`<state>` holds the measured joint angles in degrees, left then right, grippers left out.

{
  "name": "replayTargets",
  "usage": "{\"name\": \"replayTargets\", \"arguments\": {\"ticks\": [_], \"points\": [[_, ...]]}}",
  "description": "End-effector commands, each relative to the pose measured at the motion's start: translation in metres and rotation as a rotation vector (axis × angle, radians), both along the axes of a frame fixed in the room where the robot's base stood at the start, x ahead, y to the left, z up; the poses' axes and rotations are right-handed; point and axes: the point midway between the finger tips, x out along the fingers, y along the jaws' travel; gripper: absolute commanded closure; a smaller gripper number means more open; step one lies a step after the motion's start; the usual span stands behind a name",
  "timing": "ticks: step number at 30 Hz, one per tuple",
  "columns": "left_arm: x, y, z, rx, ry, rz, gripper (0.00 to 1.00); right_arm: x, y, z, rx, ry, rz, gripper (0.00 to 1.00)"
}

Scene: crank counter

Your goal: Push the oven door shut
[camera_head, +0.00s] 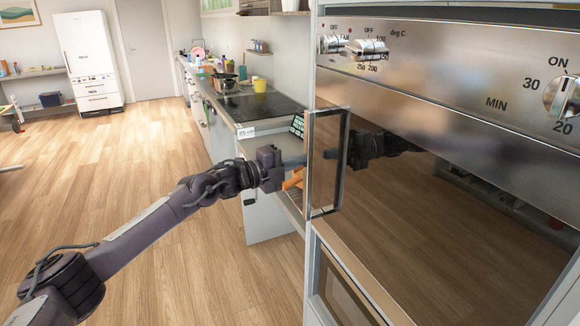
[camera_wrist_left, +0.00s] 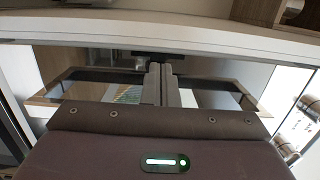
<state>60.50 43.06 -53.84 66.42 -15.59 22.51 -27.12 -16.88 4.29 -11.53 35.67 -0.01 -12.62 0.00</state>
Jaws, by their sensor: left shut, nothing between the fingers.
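The oven stands at the right of the head view, with a steel control panel above and a dark, mirror-like glass door (camera_head: 450,215) below. A framed upright handle-like piece (camera_head: 343,165) stands out at the door's left side. I cannot tell how far the door is ajar. My left gripper (camera_head: 297,162) is shut and empty, its fingers pointing right toward this piece. I cannot tell whether they touch it. The door reflects my arm. In the left wrist view the closed fingers (camera_wrist_left: 160,80) point at a dark reflecting surface. My right gripper is out of view.
Control knobs (camera_head: 367,48) sit on the panel above. A counter (camera_head: 245,106) with a dark hob and a yellow mug (camera_head: 259,84) runs back beyond the oven. Orange items (camera_head: 292,181) show beyond my gripper. The wooden floor (camera_head: 120,160) at left is clear.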

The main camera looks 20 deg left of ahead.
Motion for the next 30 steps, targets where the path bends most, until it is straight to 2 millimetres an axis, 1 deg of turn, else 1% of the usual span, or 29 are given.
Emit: {"name": "replayTargets", "arguments": {"ticks": [1,7,10,15,18,24,30], "points": [[-0.004,0.008,-0.004,0.002,0.002,0.004,1.00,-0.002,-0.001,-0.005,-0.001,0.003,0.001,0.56],[-0.022,0.030,-0.006,0.005,0.005,0.007,1.00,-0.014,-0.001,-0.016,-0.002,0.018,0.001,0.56],[-0.031,0.041,-0.007,0.006,0.007,0.008,1.00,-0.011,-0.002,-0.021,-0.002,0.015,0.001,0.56],[-0.048,0.059,-0.007,0.007,0.008,0.009,1.00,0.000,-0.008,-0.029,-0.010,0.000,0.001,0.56],[-0.055,0.068,-0.007,0.006,0.009,0.008,1.00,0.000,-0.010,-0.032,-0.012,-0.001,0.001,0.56],[-0.064,0.078,-0.005,0.006,0.009,0.007,1.00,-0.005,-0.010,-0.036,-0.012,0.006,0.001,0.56],[-0.066,0.080,-0.006,0.003,0.012,0.009,1.00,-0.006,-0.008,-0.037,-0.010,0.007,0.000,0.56]]}}
